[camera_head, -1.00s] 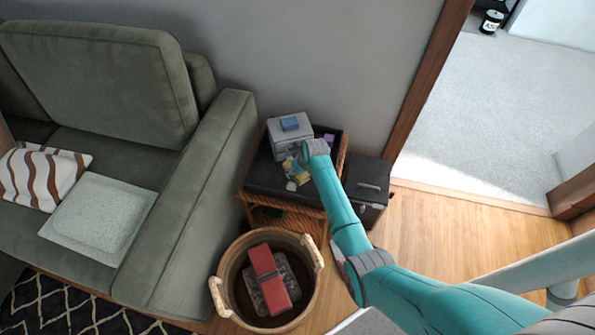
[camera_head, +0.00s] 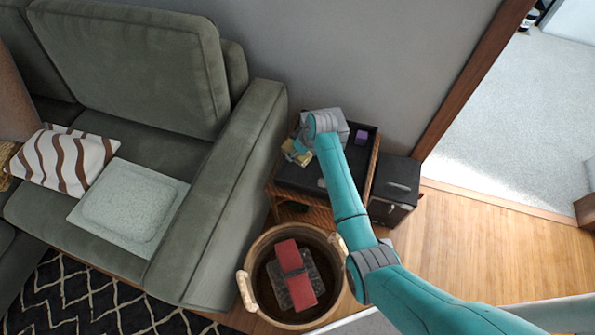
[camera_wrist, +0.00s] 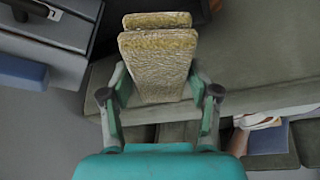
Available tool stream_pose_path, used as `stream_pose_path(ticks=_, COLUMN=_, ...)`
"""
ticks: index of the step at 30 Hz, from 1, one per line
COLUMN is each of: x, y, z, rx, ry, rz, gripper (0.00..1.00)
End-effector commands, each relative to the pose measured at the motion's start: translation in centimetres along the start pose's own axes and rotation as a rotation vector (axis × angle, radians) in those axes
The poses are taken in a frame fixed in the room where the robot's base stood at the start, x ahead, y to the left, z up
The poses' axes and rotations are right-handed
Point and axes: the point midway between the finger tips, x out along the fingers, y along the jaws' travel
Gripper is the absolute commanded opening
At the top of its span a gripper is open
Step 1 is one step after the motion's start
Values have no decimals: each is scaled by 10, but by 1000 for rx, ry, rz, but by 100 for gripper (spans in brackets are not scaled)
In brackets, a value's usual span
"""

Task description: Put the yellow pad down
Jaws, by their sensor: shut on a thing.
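The yellow pad (camera_head: 297,152) is a small yellowish block at the left side of the side table in the head view. In the wrist view the pad (camera_wrist: 158,65) is large, with a rough, tan-yellow face and a second layer behind it. My gripper (camera_wrist: 160,95) is shut on the pad, with a finger at each side. In the head view my gripper (camera_head: 303,143) comes in over the table from the right. I cannot tell whether the pad touches the table's dark tray top (camera_head: 340,172).
A purple cube (camera_head: 361,137) lies at the back right of the tray. The sofa arm (camera_head: 235,170) is close on the left. A basket (camera_head: 262,240) stands in front.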

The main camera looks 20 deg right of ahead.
Motion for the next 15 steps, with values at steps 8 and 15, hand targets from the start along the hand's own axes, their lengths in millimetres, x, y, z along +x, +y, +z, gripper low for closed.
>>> stream_pose_path(ticks=8, x=34, y=-6, z=12, rx=-16, ry=-4, rz=-10, gripper=18)
stream_pose_path(ticks=15, x=55, y=-6, z=20, rx=-17, ry=-3, rz=-9, gripper=18)
